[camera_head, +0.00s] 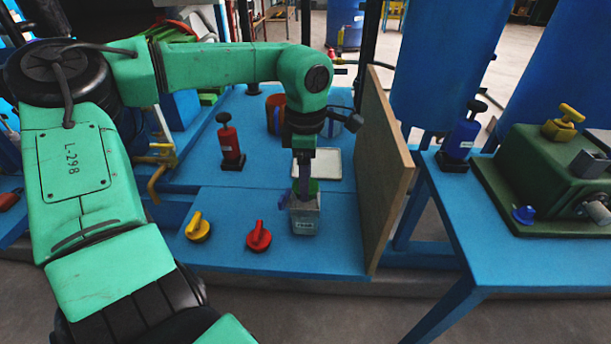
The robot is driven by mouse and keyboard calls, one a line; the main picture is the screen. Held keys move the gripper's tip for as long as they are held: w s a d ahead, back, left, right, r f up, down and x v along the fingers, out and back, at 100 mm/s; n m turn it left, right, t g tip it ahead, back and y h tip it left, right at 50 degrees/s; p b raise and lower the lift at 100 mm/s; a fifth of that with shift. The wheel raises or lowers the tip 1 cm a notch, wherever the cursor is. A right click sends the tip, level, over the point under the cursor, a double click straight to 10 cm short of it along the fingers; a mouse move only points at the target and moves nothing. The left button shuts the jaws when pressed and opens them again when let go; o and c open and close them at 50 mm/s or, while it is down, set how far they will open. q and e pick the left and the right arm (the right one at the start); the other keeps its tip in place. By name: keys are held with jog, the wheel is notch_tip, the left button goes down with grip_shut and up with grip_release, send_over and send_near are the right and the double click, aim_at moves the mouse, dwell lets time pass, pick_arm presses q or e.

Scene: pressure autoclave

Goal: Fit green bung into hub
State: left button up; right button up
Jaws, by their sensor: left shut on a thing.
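My left gripper (304,190) points straight down over the middle of the blue table. It is shut on the green bung (314,186), which is mostly hidden behind the fingers. Directly below is a grey box-shaped hub (306,218) with a small label on its front, standing upright on the table. The bung is at the hub's top; from this angle I cannot tell whether it is inside the opening or just above it. My right gripper is not in view.
A yellow knob (198,226) and a red knob (259,236) lie left of the hub. A red bottle-like object (230,145) stands behind them. A pale tray (323,164) lies behind the hub. A wooden panel (388,170) rises close on the right.

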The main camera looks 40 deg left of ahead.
pick_arm(q)
jog(key=shift+f, duration=0.2)
jog(key=shift+f+b, duration=1.2)
jog(key=shift+f, duration=0.25)
jog(key=o, duration=1.3)
notch_tip(320, 180, up, 14)
jog(key=p, duration=0.3)
jog(key=shift+r, duration=0.25)
